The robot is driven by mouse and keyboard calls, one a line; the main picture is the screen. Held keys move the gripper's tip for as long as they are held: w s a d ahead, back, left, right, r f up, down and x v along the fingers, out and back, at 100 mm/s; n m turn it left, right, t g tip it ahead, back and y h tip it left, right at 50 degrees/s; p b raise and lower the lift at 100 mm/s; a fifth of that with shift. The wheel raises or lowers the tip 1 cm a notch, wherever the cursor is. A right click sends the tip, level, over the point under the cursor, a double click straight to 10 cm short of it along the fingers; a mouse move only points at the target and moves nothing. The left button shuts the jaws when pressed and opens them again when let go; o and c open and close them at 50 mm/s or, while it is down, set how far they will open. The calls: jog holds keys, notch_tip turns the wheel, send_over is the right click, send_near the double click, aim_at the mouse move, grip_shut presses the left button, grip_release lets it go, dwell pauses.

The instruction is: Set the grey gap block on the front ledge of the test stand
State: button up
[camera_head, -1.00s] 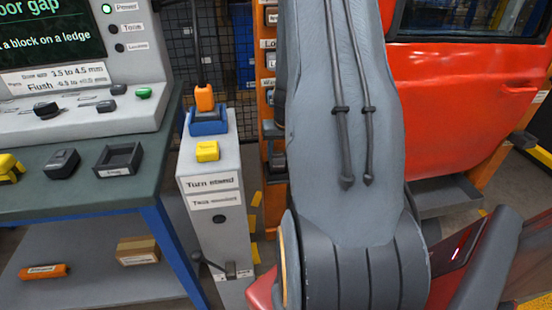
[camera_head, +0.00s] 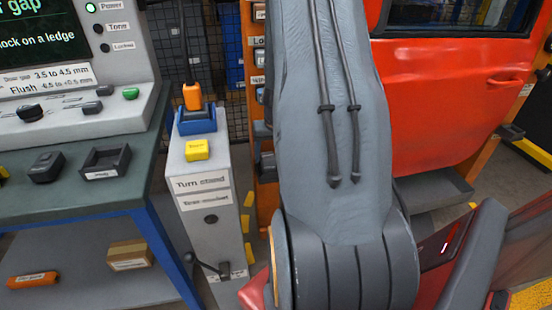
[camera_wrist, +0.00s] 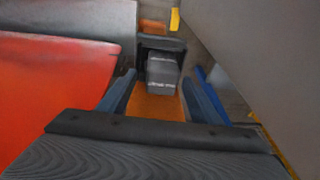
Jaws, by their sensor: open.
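In the wrist view, a grey block (camera_wrist: 162,70) sits in or in front of a dark holder (camera_wrist: 150,43), above an orange surface. My gripper (camera_wrist: 162,92) is open, with its two blue-grey fingers on either side of the picture's middle. The block shows between and beyond them, and I cannot tell whether they touch it. In the head view my arm hides the gripper and the block. A dark grey ledge (camera_head: 433,199) juts out below the red door on an orange frame; I cannot tell whether it is the test stand's front ledge.
The red door (camera_head: 440,100) stands behind my arm, and its red panel also fills the left of the wrist view. A grey pedestal (camera_head: 210,225) with a yellow button stands left of my arm. Further left is a green-topped bench (camera_head: 75,192) with a console and a dark tray.

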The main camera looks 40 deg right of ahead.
aim_at(271, 158)
jog(key=r, duration=0.1)
jog(key=s+r, duration=0.2)
jog(key=shift+a, duration=0.25)
jog(key=s+a+b, duration=0.3)
jog(key=s+b, duration=0.1)
jog(key=s, duration=0.6)
jog(key=shift+s, duration=0.15)
jog(key=shift+d, duration=0.1)
